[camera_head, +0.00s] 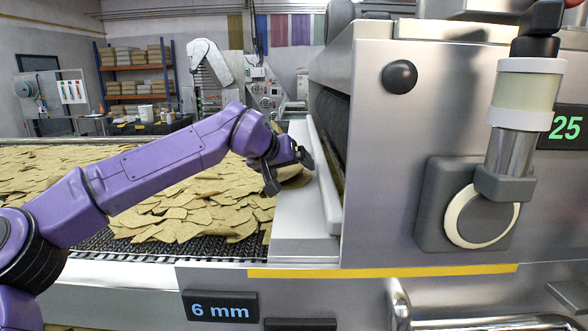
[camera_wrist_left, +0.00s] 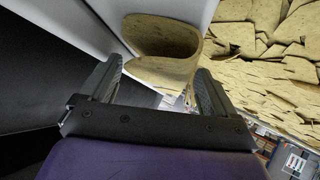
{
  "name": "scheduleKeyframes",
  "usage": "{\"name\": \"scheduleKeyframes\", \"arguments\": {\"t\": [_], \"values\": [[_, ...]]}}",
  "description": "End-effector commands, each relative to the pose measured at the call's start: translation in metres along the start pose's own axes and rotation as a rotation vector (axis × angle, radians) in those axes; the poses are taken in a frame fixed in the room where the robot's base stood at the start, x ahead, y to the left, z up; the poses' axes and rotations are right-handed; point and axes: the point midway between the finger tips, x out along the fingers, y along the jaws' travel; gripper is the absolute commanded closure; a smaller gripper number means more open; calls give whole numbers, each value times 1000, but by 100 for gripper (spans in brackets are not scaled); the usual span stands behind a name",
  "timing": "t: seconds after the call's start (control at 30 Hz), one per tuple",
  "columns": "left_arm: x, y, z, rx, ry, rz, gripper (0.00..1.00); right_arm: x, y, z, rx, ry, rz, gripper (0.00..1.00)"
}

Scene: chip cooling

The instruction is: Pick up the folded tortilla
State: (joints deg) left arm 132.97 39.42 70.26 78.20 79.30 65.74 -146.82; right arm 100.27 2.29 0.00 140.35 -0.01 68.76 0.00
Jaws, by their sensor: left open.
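In the left wrist view my left gripper (camera_wrist_left: 156,80) is open, with one finger on each side of the tortilla's near end. I cannot tell whether the fingers touch it. My right gripper is not in view.
Many flat tortilla pieces (camera_head: 200,205) cover the dark conveyor (camera_head: 130,245) left of the machine. The steel machine housing (camera_head: 400,150) rises close on the right of my left gripper. A pale metal ledge (camera_head: 297,230) lies below it. Shelves (camera_head: 135,75) stand far back.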

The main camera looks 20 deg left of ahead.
Motion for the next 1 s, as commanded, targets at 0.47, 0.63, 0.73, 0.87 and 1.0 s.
{"name": "scheduleKeyframes", "arguments": {"t": [0.47,0.63,0.73,0.87,1.0], "values": [[3,0,0,1,0,0,54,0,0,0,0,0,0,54],[4,0,1,1,-2,-1,54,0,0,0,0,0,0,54],[4,0,1,1,-3,-1,54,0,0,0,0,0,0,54],[0,2,-3,2,-2,-1,54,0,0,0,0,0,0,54],[-14,10,-20,2,3,1,71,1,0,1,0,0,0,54]]}}
